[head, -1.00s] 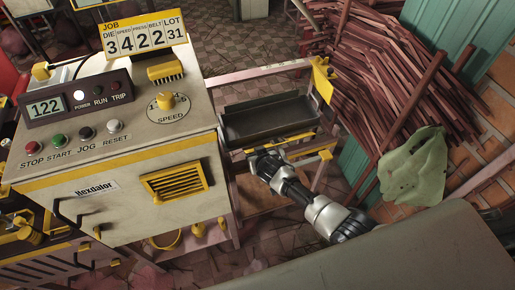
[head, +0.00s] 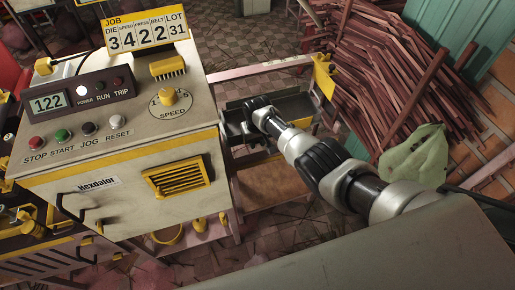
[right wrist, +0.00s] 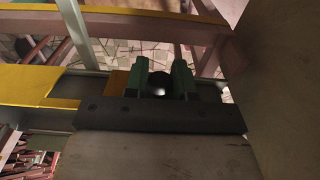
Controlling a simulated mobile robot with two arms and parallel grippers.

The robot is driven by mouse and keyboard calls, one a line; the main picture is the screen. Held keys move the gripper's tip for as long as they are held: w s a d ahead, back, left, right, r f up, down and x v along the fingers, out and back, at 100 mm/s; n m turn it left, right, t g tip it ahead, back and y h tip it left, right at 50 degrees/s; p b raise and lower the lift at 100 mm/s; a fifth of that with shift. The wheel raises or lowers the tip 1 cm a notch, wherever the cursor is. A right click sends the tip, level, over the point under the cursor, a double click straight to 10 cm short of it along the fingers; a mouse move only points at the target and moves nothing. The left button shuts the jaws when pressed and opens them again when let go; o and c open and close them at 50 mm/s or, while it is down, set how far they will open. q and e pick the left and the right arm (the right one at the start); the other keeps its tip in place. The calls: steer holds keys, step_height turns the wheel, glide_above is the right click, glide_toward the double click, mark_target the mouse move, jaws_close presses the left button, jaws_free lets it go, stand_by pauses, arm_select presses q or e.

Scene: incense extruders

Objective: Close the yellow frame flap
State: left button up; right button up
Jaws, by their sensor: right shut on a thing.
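The yellow-edged flap (head: 247,161) of the frame shows in the head view at the machine's right side, just below the dark tray, partly covered by my arm. In the right wrist view a flat yellow piece (right wrist: 35,85) lies left of the fingers. My right gripper (head: 246,118) is at the tray, close to the machine's side wall. In the wrist view its two greenish fingers (right wrist: 160,78) are shut on a dark round knob (right wrist: 160,84). I cannot tell whether the knob belongs to the flap. My left gripper is not in view.
The Hexdalor machine (head: 125,160) with its control panel stands close left of the gripper. The dark tray (head: 290,106) sits in the pinkish frame (head: 260,70), with a yellow bracket (head: 324,75) at its far right. Reddish sticks (head: 390,80) and a green cloth (head: 415,155) lie to the right.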

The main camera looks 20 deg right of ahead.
steer(key=shift+w+r+g+b, duration=0.1)
steer(key=shift+w+g+b, duration=0.15)
steer(key=shift+g+b, duration=0.45)
steer(key=o, duration=0.9)
steer(key=r+p, duration=0.1)
steer(key=r, duration=0.2)
steer(key=r+p, duration=0.1)
steer(key=r, duration=0.2)
steer(key=r+p, duration=0.2)
steer(key=r, duration=0.2)
steer(key=shift+w, duration=0.3)
steer(key=shift+r, duration=0.4)
